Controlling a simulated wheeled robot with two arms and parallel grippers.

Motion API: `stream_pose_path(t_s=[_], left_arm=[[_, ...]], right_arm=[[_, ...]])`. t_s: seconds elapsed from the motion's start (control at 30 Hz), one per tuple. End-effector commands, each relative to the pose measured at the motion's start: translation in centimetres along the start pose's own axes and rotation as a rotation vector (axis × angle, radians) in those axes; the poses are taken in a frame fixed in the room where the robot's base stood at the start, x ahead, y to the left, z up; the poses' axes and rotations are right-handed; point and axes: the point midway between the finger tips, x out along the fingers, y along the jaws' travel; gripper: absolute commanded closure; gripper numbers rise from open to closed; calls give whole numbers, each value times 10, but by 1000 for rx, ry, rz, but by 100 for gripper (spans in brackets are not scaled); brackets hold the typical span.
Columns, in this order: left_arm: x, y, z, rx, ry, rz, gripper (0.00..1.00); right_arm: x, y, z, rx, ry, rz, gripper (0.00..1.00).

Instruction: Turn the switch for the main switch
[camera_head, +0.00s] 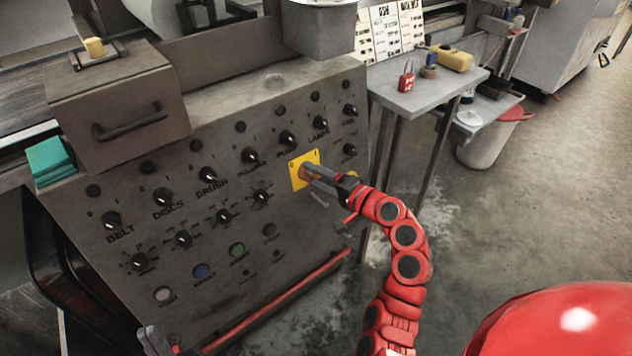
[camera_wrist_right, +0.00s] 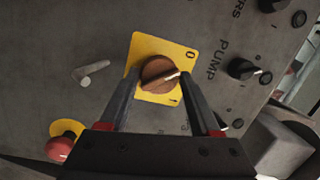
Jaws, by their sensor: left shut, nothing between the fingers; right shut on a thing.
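The main switch is a round reddish-brown knob (camera_wrist_right: 157,73) on a yellow plate (camera_head: 297,180) on the grey control panel. In the right wrist view the plate (camera_wrist_right: 165,45) shows a 0 and a second mark, and the knob's pale line points right, between them. My right gripper (camera_head: 308,174) is shut on the knob, with a finger on either side of it in the wrist view (camera_wrist_right: 158,80). In the head view the fingers partly hide the knob. My left gripper (camera_head: 157,342) is shut and empty at the lower left edge, away from the switch.
Several black knobs (camera_head: 208,175) and coloured buttons (camera_head: 201,271) cover the panel. A red button (camera_wrist_right: 58,149) on a yellow ring sits near the switch. A red rail (camera_head: 290,302) runs along the panel's bottom. A side table (camera_head: 425,95) holds a red padlock (camera_head: 406,78).

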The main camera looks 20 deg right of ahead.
Motion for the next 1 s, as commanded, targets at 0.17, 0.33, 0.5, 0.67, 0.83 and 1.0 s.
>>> stream_pose_path(t_s=[0.17,0.33,0.5,0.67,0.83,1.0], left_arm=[[-9,0,1,0,0,0,100],[-12,1,2,0,0,0,100],[-12,1,2,0,0,0,100],[-12,1,2,0,0,0,100],[-12,1,2,0,0,0,100],[-12,1,2,0,0,0,100]], right_arm=[[0,4,1,-81,-10,20,92],[0,4,1,-127,-16,27,91],[0,4,1,-146,-18,31,91],[0,4,1,-148,-18,32,91],[0,3,0,-148,-17,32,91],[0,3,0,-148,-17,30,12]])
